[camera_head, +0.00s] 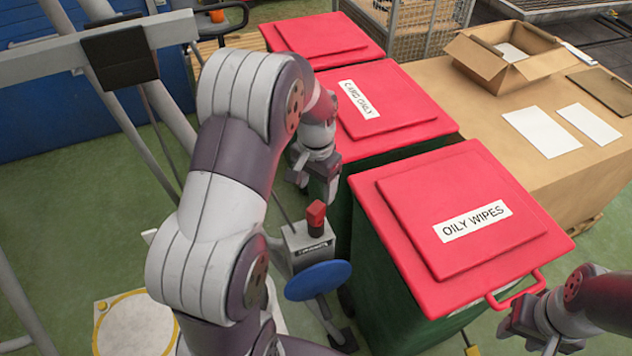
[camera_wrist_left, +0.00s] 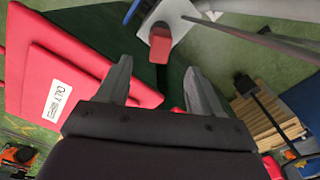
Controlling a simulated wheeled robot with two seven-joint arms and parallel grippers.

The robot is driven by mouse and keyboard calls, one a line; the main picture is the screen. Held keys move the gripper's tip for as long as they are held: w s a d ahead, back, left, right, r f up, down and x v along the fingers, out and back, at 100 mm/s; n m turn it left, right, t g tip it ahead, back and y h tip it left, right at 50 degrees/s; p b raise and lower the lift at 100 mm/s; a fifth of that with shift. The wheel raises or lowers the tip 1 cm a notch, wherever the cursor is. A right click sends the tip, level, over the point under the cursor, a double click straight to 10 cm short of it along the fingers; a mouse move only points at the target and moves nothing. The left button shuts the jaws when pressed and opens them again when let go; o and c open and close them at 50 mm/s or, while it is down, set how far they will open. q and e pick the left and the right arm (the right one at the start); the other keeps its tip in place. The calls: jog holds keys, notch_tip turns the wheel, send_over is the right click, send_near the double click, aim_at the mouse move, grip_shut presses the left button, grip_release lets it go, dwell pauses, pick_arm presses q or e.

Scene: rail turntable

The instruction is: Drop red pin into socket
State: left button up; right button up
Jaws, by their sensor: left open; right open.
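The red pin (camera_head: 316,215) stands upright on top of a grey box-like post (camera_head: 308,245) with a dark label; whether it sits in a socket there cannot be told. My left gripper (camera_head: 317,182) is open and empty, pointing down just above and behind the pin in the head view. In the left wrist view the pin (camera_wrist_left: 160,43) appears just beyond the gap between the open fingers (camera_wrist_left: 156,72), apart from them. My right gripper (camera_head: 522,325) is open near the handle of the oily-wipes bin, at the lower right. No separate empty socket can be made out.
A blue disc (camera_head: 318,281) sits low on the post. Red-lidded bins stand close to the right, including the oily-wipes bin (camera_head: 535,262) and card-only bin (camera_head: 405,122). A cardboard box (camera_head: 505,72) stands on a brown surface. Grey rails stand at left.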

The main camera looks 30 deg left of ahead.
pick_arm(q)
jog(key=shift+r, duration=1.8)
